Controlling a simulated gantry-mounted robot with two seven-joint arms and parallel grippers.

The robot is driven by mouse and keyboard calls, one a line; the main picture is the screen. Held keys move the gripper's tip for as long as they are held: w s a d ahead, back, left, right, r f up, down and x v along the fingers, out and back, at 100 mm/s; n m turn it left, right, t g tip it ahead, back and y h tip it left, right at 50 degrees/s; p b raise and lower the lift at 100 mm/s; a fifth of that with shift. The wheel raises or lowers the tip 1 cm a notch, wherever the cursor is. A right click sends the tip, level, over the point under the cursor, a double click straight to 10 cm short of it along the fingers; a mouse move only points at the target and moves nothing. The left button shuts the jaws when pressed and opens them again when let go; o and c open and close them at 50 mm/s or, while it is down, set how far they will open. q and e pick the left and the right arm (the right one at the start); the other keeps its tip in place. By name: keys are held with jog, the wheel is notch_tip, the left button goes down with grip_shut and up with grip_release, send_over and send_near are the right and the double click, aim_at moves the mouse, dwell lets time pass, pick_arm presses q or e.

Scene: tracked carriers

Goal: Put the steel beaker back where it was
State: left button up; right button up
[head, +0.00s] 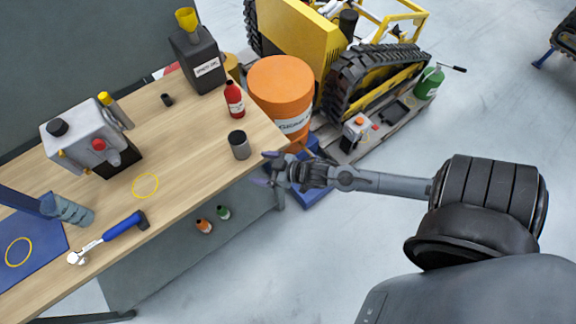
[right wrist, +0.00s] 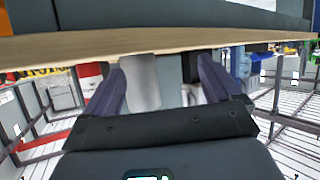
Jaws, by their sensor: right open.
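The steel beaker (head: 239,145) stands upright on the wooden bench (head: 200,150), close to its right edge. My right gripper (head: 267,168) is open and empty at that edge, a little to the right of the beaker and apart from it. In the right wrist view the beaker (right wrist: 142,82) shows between the two spread fingers (right wrist: 160,82), nearer the left one. One yellow ring (head: 146,174) is marked on the bare bench top, and another yellow ring (head: 18,238) is on a blue mat (head: 45,240) at the left. My left gripper is not in view.
A red bottle (head: 234,99) and a black container (head: 198,62) stand behind the beaker. An orange drum (head: 280,85) stands beyond the bench's right end.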

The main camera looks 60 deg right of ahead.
jog(key=s+a+r+g+h, duration=0.1)
jog(key=s+a+r+g, duration=0.2)
jog(key=s, duration=0.4)
jog(key=s+a+r+g+h, duration=0.1)
jog(key=s+a+r+g, duration=0.2)
jog(key=s+a+g, duration=0.3)
jog(key=shift+s+a+m, duration=0.4)
jog(key=shift+s+a, duration=0.2)
jog(key=shift+s, duration=0.55)
notch_tip(320, 180, up, 30)
jog(key=p, duration=3)
jog(key=shift+r+p, duration=0.25)
jog(key=shift+p, duration=0.05)
jog(key=shift+f, duration=0.1)
